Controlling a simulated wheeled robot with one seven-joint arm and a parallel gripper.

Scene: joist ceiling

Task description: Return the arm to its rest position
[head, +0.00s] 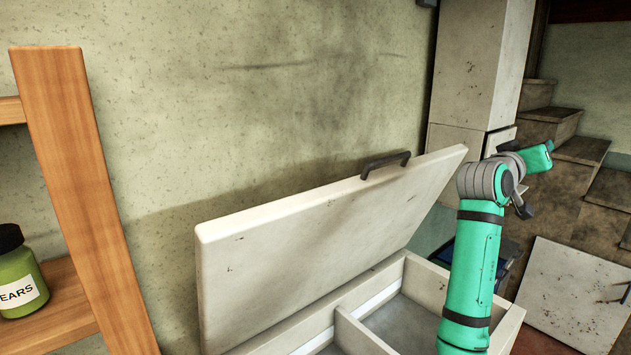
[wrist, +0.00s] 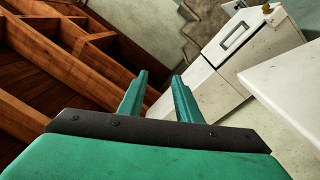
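My arm is green with grey joints and rises on the right of the head view, in front of the right end of an open chest. Its wrist end points up and to the right; the fingers are not clear there. In the wrist view my gripper (wrist: 160,85) shows two green fingers apart with nothing between them. Wooden ceiling joists (wrist: 60,60) and a pale wall lie beyond the fingers, so the gripper is aimed upward.
The white chest's lid (head: 310,240) stands raised with a dark handle (head: 385,164); its divided inside (head: 400,320) is partly visible. A wooden shelf (head: 90,190) holds a green jar (head: 20,275) at left. Steps (head: 550,125) and a pale panel (head: 570,295) are at right.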

